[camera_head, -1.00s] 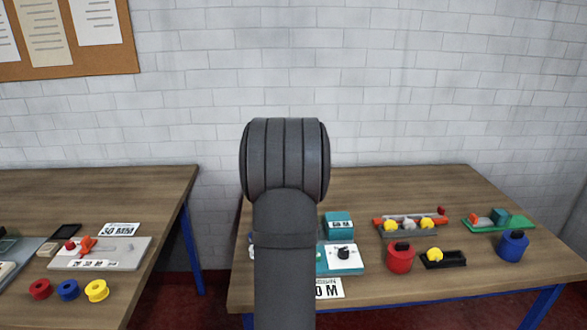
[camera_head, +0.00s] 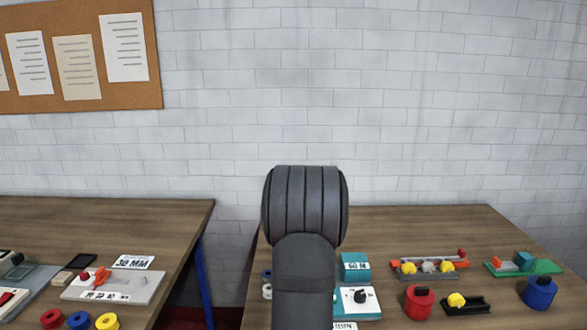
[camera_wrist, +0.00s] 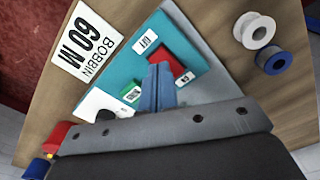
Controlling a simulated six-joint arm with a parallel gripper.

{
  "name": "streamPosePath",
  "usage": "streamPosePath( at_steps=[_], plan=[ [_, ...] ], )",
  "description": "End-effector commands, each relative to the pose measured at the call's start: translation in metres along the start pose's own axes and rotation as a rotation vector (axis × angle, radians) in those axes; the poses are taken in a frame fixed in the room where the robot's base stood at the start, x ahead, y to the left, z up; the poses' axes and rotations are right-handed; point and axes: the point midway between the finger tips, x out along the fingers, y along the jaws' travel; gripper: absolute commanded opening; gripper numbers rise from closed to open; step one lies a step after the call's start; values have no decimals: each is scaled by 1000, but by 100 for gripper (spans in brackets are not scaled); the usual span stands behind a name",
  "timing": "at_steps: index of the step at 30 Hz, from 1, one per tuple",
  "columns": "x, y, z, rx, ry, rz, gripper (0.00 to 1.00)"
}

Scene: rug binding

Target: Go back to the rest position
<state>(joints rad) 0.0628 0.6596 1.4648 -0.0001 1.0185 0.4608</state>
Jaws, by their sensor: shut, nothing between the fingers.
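My gripper (camera_wrist: 158,88) shows in the wrist view as two blue fingers shut together, with nothing between them. The fingertips point over the teal control panel (camera_wrist: 133,62), close to a red button (camera_wrist: 168,65) and a green button (camera_wrist: 131,93). I cannot tell how far above the panel they are. In the head view my dark arm stands upright in the middle and hides the gripper. The teal device shows beside the arm as a teal block (camera_head: 355,267) and a white dial panel (camera_head: 368,302).
A white spool (camera_wrist: 255,30) and a blue spool (camera_wrist: 273,60) stand near the panel. A "BOBBIN 60 M" card (camera_wrist: 88,42) lies beside it. The right table (camera_head: 470,225) also holds a red canister (camera_head: 419,302) and a blue one (camera_head: 538,293). A gap separates the left table (camera_head: 150,215).

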Motion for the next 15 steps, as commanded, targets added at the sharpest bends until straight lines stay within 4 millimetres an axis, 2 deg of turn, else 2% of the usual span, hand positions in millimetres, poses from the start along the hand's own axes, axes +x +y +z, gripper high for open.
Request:
streamPosePath(
  at_steps=[7, 8, 9, 15],
  plan=[
    [-50, 0, -1, 0, 4, -2, 0],
    [-50, 0, 0, 0, 1, -1, 0],
    [-36, 0, 1, 0, -5, 2, 0],
    [5, 0, 1, 0, -4, 2, 0]
  ],
)
